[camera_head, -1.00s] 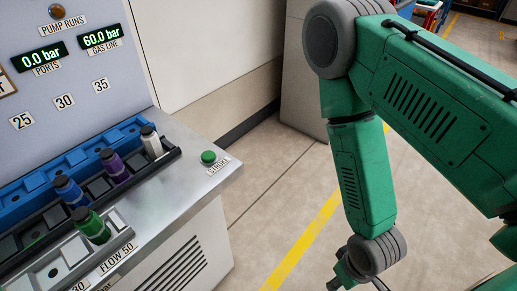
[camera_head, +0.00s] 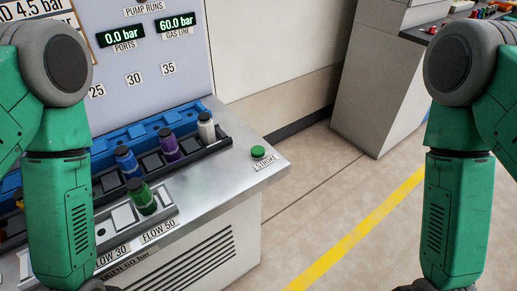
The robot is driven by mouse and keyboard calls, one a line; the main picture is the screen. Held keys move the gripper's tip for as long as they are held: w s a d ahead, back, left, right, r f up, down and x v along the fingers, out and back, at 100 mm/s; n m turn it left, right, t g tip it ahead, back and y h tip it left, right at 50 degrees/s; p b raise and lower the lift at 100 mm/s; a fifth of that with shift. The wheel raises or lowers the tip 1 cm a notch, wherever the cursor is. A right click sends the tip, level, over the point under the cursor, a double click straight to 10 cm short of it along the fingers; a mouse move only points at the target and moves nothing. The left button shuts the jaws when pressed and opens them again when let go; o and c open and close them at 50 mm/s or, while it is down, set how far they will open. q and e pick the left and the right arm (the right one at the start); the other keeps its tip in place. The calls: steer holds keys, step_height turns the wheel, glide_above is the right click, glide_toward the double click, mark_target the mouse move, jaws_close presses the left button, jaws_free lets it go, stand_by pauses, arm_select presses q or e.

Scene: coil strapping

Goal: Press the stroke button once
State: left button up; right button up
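The green stroke button (camera_head: 258,152) stands on the right end of the machine's metal ledge, above a label reading STROKE (camera_head: 265,165). Nothing touches it. My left arm comes down at the left edge and my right arm at the right edge, each well apart from the button. Both grippers are cut off below the bottom edge, so their fingers do not show.
The ledge (camera_head: 215,185) holds a blue rack (camera_head: 110,140) and dark slots with blue, purple and white capped cartridges. A green cartridge (camera_head: 141,196) stands in a front tray marked FLOW 30 and FLOW 50. Displays (camera_head: 123,45) read 0.0 bar and 60.0 bar.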

arm_select(q)
jaws_close()
